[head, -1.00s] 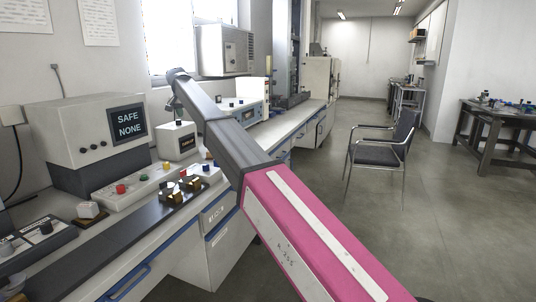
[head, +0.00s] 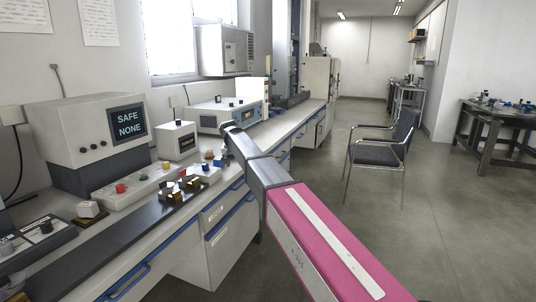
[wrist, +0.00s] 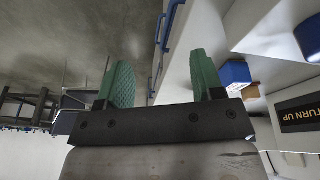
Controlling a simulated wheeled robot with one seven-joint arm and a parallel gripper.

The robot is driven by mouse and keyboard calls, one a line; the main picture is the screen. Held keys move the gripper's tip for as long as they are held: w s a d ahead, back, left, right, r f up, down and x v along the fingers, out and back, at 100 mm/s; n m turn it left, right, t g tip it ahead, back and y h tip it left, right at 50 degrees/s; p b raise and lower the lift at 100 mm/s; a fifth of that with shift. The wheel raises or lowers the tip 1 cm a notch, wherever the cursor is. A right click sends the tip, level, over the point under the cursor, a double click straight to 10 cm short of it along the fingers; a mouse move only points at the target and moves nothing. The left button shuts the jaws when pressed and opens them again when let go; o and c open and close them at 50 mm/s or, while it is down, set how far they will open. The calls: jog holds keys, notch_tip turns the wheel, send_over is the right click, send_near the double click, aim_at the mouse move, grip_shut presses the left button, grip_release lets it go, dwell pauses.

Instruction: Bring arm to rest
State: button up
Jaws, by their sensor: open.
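My arm reaches from the lower right of the head view over the front edge of the bench (head: 100,246). My gripper (wrist: 157,82) shows in the wrist view with its two green fingers apart and nothing between them. In the head view my gripper's fingers are hidden behind or blended with the arm's dark end near the bench edge. Several brass-and-black samples (head: 172,193) sit on the dark strip of the bench, left of the arm and apart from it.
A grey unit with a "SAFE NONE" screen (head: 128,121) and a button panel (head: 125,188) stand on the bench. A blue block (wrist: 234,73) is close to the right finger in the wrist view. A chair (head: 380,155) stands right of the arm; the floor around it is clear.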

jog(key=s+d+f+g, duration=0.1)
jog(key=s+d+f, duration=0.95)
jog(key=d, duration=0.25)
jog(key=s+d+f+g, duration=0.1)
jog(key=s+d+f, duration=0.9)
jog(key=d+f, duration=0.25)
jog(key=s+d+f, duration=0.2)
jog(key=s+d, duration=0.2)
jog(key=s, duration=0.2)
jog(key=s+d+f+g+y, duration=0.1)
jog(key=s+d+f, duration=0.2)
jog(key=s, duration=0.4)
jog(key=shift+s+d+n, duration=0.15)
jog(key=shift+d+n, duration=0.25)
jog(key=shift+d, duration=0.4)
jog(key=shift+f, duration=0.1)
